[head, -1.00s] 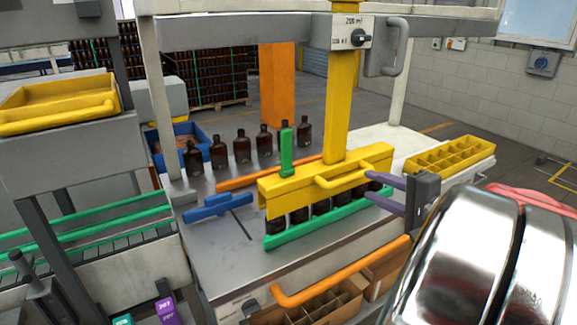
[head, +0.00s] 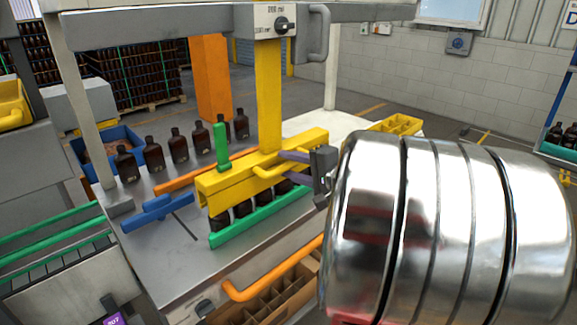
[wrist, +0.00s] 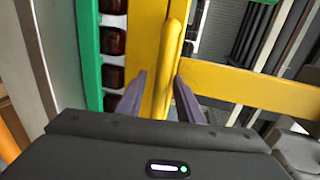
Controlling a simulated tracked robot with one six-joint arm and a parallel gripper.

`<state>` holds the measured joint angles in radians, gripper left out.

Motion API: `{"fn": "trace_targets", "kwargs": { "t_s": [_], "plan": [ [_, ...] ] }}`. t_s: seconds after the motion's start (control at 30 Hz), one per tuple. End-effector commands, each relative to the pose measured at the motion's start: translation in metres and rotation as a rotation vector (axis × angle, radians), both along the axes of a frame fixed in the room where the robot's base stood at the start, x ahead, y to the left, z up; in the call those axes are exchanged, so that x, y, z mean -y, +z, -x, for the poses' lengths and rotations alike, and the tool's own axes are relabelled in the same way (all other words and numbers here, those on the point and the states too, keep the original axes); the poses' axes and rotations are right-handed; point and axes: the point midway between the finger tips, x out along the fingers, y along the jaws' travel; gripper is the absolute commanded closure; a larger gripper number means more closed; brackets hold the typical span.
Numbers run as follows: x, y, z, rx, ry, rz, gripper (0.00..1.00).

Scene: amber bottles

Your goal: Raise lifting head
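The yellow lifting head (head: 225,188) hangs low on its yellow column (head: 269,95), over a row of brown bottles (head: 242,208) beside a green rail (head: 262,217). A yellow bar handle (head: 272,172) sticks out from its front; it also shows in the wrist view (wrist: 174,50). My gripper (head: 286,162) is at this handle. In the wrist view its two purple fingers (wrist: 158,84) stand apart, with the handle between them and gaps visible. My arm hides the right end of the station.
Several loose bottles (head: 179,145) stand in a row behind the head. Blue (head: 155,212), orange (head: 175,182) and green (head: 221,145) parts sit around it. An orange handle (head: 270,278) juts out at the front. A yellow divided crate (head: 398,125) is at the right.

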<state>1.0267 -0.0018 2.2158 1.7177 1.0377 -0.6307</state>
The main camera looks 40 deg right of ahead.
Motion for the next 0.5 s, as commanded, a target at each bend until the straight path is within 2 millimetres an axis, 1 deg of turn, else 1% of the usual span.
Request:
{"fn": "trace_targets", "kwargs": {
  "t_s": [0.07,0.5],
  "plan": [
    [0.0000,0.0001,0.0002,0.000,0.000,0.000,0.67],
    [-0.0002,-0.0002,0.0004,-0.001,0.001,0.000,0.98]
  ]
}}
